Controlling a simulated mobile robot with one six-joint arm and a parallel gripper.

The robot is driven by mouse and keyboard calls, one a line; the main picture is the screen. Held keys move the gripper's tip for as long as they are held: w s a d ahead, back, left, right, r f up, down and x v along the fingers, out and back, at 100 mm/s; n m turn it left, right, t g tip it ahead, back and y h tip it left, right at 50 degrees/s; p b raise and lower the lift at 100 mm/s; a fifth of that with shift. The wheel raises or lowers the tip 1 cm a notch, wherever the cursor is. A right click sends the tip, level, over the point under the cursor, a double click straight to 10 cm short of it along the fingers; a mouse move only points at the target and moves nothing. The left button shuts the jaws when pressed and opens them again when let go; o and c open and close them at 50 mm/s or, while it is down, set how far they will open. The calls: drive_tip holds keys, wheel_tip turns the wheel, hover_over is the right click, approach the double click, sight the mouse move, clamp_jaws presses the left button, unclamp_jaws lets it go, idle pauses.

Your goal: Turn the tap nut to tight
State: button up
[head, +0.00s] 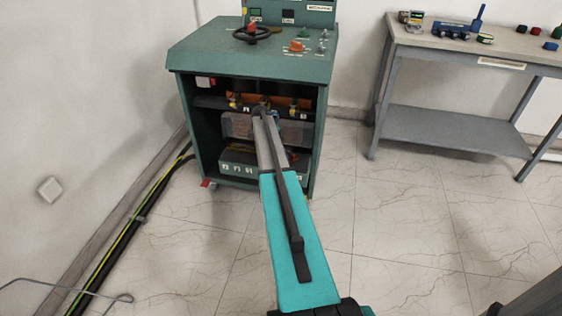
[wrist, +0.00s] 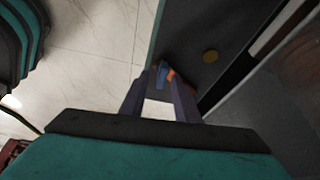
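My arm reaches into the open front of a green cabinet (head: 190,120). In the head view my gripper (head: 262,112) is at the row of brass-coloured fittings, and the arm covers part of them. One brass-coloured fitting (head: 236,102) shows left of the gripper and another (head: 295,109) right of it. I cannot tell which is the tap nut. In the wrist view the two dark fingers of my gripper (wrist: 162,84) stand apart with a gap between them. A small blue piece (wrist: 161,74) and an orange piece (wrist: 171,75) show near the fingertips; contact is unclear.
A clear box-like part (head: 238,127) and a lower labelled unit (head: 236,165) sit inside the cabinet. A handwheel (head: 252,33) and knobs are on its top. Cables (head: 125,225) run along the left wall. A workbench (head: 450,55) stands at right. The floor between is clear.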

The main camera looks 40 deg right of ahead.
drive_tip(key=shift+w+r, duration=0.1)
drive_tip(key=shift+r, duration=0.05)
drive_tip(key=shift+w+a+r, duration=0.15)
drive_tip(key=shift+w+r, duration=0.1)
drive_tip(key=shift+r, duration=0.3)
drive_tip(key=v, duration=1.2)
drive_tip(key=shift+r, duration=0.15)
drive_tip(key=shift+s+a, duration=0.1)
drive_tip(key=s+a+f+n, duration=0.45)
drive_tip(key=a+f, duration=0.35)
drive_tip(key=a, duration=0.2)
drive_tip(key=s+a+f+n+y, duration=0.1)
drive_tip(key=s+a+f+n, duration=0.3)
drive_tip(key=a+f, duration=0.5)
drive_tip(key=s+a+f+n, duration=0.2)
drive_tip(key=a+f+n, duration=0.4)
drive_tip(key=a, duration=0.5)
drive_tip(key=s+a+f+n, duration=0.4)
drive_tip(key=s+a, duration=0.3)
drive_tip(key=s, duration=0.2)
drive_tip(key=s+a+f+n+y, duration=0.1)
drive_tip(key=s+a+f+n, duration=0.2)
drive_tip(key=s+a+n, duration=0.2)
drive_tip(key=s+a+f+n+g, duration=0.1)
drive_tip(key=s+a+f+n, duration=0.3)
drive_tip(key=s+a, duration=0.6)
drive_tip(key=s+n, duration=0.1)
drive_tip(key=s, duration=0.3)
drive_tip(key=shift+a+f, duration=0.2)
drive_tip(key=shift+f, duration=0.1)
